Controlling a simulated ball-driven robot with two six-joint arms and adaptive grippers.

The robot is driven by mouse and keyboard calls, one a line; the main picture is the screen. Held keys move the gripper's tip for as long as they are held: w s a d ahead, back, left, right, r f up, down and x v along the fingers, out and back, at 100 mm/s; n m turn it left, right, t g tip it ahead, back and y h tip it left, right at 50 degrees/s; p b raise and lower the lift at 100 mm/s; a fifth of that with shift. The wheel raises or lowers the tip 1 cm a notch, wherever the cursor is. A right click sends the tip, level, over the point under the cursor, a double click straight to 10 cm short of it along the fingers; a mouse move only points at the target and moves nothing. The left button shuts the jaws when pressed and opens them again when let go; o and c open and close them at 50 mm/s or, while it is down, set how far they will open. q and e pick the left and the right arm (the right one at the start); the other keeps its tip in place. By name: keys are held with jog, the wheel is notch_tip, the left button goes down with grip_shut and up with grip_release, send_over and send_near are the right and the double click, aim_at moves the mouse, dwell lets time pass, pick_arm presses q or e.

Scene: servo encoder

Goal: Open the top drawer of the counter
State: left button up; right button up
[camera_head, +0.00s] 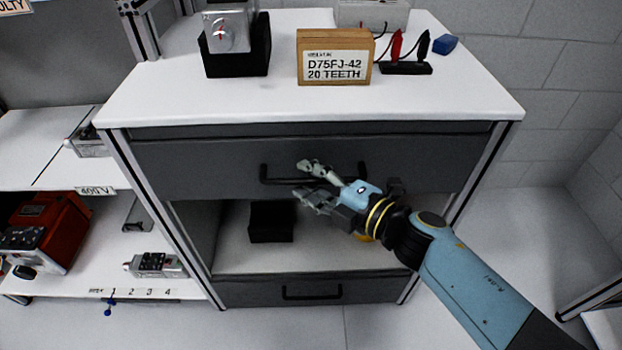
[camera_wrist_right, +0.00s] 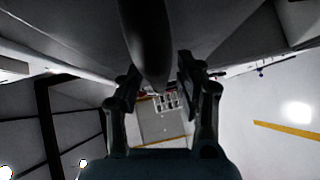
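The counter's top drawer (camera_head: 200,165) has a dark grey front with a black bar handle (camera_head: 272,181). Its front looks flush with the counter, so it appears shut. My right gripper (camera_head: 308,180) is at the handle, with one finger above the bar and one below it. In the right wrist view the fingers (camera_wrist_right: 158,88) are spread apart, and the dark handle bar (camera_wrist_right: 148,45) lies between them. I see gaps beside the bar, so the gripper is not closed on it. My left gripper is out of view.
On the white counter top (camera_head: 160,100) stand a wooden block labelled D75FJ-42 (camera_head: 334,57), a silver motor unit (camera_head: 228,30) and clips (camera_head: 405,68). Below are an open shelf with a black box (camera_head: 271,221) and a lower drawer (camera_head: 240,292). Shelves stand at left.

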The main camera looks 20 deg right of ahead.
jog(key=shift+c, duration=1)
grip_shut()
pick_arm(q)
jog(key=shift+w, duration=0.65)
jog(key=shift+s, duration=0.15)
